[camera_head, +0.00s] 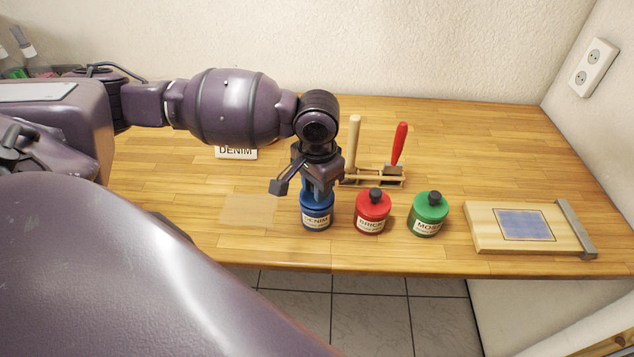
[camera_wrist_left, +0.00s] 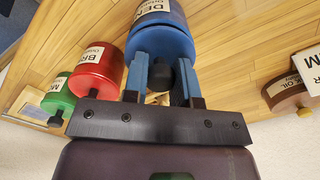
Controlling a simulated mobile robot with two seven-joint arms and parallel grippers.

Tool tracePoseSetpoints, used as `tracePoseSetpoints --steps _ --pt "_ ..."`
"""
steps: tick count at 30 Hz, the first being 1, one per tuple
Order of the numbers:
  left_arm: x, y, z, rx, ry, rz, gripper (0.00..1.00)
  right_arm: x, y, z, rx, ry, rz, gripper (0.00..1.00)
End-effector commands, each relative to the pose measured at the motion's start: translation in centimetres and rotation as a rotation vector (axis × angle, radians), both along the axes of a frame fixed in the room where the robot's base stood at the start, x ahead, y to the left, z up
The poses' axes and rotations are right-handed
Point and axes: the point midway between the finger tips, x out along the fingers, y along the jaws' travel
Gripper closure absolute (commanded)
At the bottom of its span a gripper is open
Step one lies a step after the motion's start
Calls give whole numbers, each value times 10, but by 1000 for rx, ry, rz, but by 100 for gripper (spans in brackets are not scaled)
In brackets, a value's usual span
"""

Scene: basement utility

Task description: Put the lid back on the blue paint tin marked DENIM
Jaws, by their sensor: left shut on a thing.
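The blue paint tin marked DENIM (camera_head: 317,219) stands upright near the front edge of the bench. It also shows at the top of the wrist view (camera_wrist_left: 150,12). My left gripper (camera_head: 317,190) is directly above it, pointing down. In the wrist view, its fingers (camera_wrist_left: 167,78) are on either side of the blue lid's (camera_wrist_left: 165,42) black knob (camera_wrist_left: 185,72), and the gripper is shut on the lid. The lid lies at the tin's top; I cannot tell whether it is fully seated. My right gripper is not in view.
A red tin (camera_head: 372,212) and a green tin (camera_head: 428,214) stand to the right. Behind is a wooden rack (camera_head: 375,180) with handled tools. A DENIM card (camera_head: 236,153) is behind left. A board with a blue patch (camera_head: 484,230) lies right. A brown tin (camera_wrist_left: 288,93) shows in the wrist view.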

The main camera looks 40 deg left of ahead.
Motion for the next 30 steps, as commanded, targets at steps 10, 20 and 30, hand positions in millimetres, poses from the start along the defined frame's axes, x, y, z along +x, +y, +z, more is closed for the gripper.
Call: tracePoseSetpoints --steps 10,20,30 --pt "0 0 0 0 0 0 97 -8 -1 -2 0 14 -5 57" --pt "0 0 0 0 0 0 44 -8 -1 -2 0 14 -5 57" --pt "0 0 0 0 0 0 21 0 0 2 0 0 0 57"
